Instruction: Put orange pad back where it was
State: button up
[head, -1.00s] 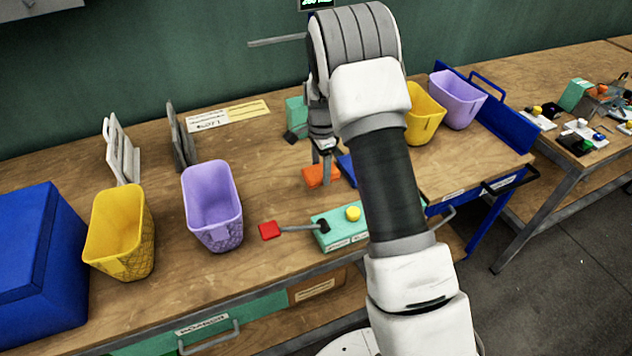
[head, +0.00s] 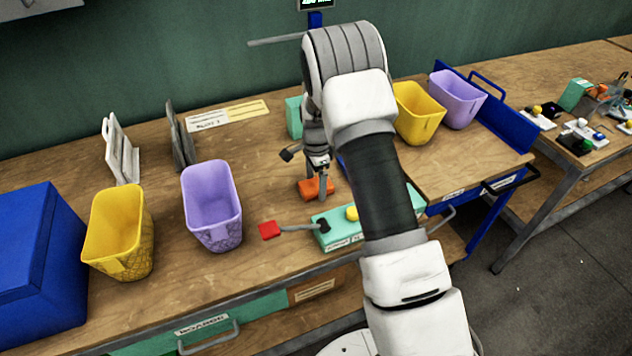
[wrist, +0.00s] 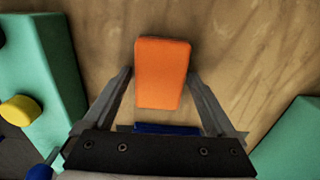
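The orange pad (head: 316,188) is a small block over the wooden bench, behind the teal press base (head: 338,232). My gripper (head: 319,174) points down at it. In the wrist view, the pad (wrist: 162,72) lies between the two fingertips (wrist: 160,73), which appear to touch its left and right sides. Whether the pad rests on the wood or hangs just above it I cannot tell. The teal base has a yellow knob (head: 352,213) and a lever with a red end (head: 270,230). My arm hides its right part.
Yellow (head: 118,235) and purple (head: 213,205) bins stand at left beside a blue box (head: 35,265). Another teal block (head: 294,118) stands behind my gripper. Yellow (head: 418,115) and purple (head: 458,98) bins stand at right. Bare wood lies left of the pad.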

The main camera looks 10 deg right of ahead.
jog(key=shift+o, duration=0.2)
notch_tip(320, 180, up, 12)
notch_tip(320, 180, up, 9)
jog(key=n+t, duration=0.1)
jog(key=n, duration=0.2)
send_over(316, 184)
jog(key=s, duration=0.4)
jog(key=s+r+n+t, duration=0.2)
jog(key=s+r+n, duration=0.2)
jog(key=s+r, duration=0.5)
jog(key=s+r+n+t, duration=0.2)
jog(key=s+n, duration=0.6)
jog(key=s, duration=1.1)
jog(key=shift+s+r+n+t+p, duration=0.15)
jog(key=shift+r+n+t+p, duration=0.2)
jog(key=shift+r+n, duration=0.1)
